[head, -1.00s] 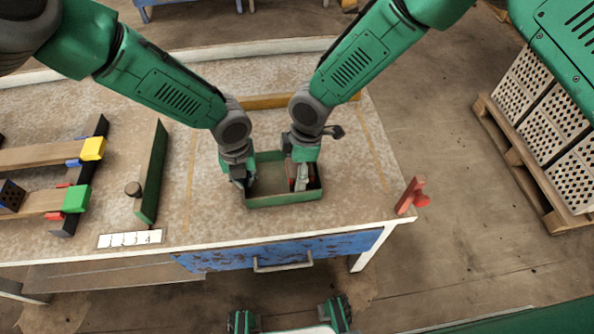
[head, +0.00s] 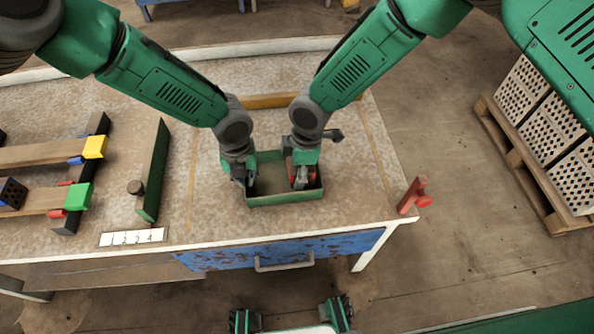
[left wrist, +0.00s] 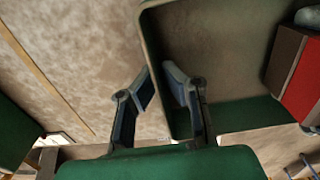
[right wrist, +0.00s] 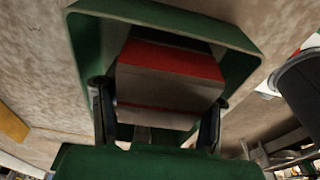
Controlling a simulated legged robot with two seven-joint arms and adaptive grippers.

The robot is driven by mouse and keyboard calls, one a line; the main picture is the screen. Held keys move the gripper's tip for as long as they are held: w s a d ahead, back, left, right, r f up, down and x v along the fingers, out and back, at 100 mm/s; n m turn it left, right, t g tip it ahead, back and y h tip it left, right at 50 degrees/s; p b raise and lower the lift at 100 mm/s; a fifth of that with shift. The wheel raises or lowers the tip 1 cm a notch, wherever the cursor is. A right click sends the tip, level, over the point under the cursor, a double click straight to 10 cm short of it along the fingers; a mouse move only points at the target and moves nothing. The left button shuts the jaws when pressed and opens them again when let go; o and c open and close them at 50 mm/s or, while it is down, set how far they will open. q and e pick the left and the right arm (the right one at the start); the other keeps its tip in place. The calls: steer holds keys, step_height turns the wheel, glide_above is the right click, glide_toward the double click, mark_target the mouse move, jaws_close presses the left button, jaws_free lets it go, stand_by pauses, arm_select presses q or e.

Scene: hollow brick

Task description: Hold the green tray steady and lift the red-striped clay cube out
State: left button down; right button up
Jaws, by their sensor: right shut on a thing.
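The green tray (head: 285,199) stands on the workbench near its front right. My left gripper (head: 244,178) is at the tray's left wall; in the left wrist view, its parted fingers (left wrist: 160,84) straddle that wall, with a gap between them. The red-striped clay cube (right wrist: 168,84) is between the fingers of my right gripper (right wrist: 155,110), which is shut on it. The cube's grey and red side also shows in the left wrist view (left wrist: 300,75). In the head view my right gripper (head: 301,178) covers most of the cube, inside the tray's right part.
A green-sided board (head: 152,172) and a wooden frame with coloured blocks (head: 77,198) lie to the left. A numbered card (head: 132,237) is near the front edge. A red clamp-like object (head: 412,195) is at the right corner. Stacked hollow bricks (head: 550,125) stand on a floor pallet.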

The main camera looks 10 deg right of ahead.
step_height(320, 180, up, 9)
steer(key=shift+r, duration=0.1)
arm_select(q)
steer(key=c, duration=1.6)
jaws_free()
steer(key=shift+c, duration=0.2)
steer(key=shift+r, duration=0.1)
step_height(320, 180, up, 12)
steer(key=shift+f, duration=0.15)
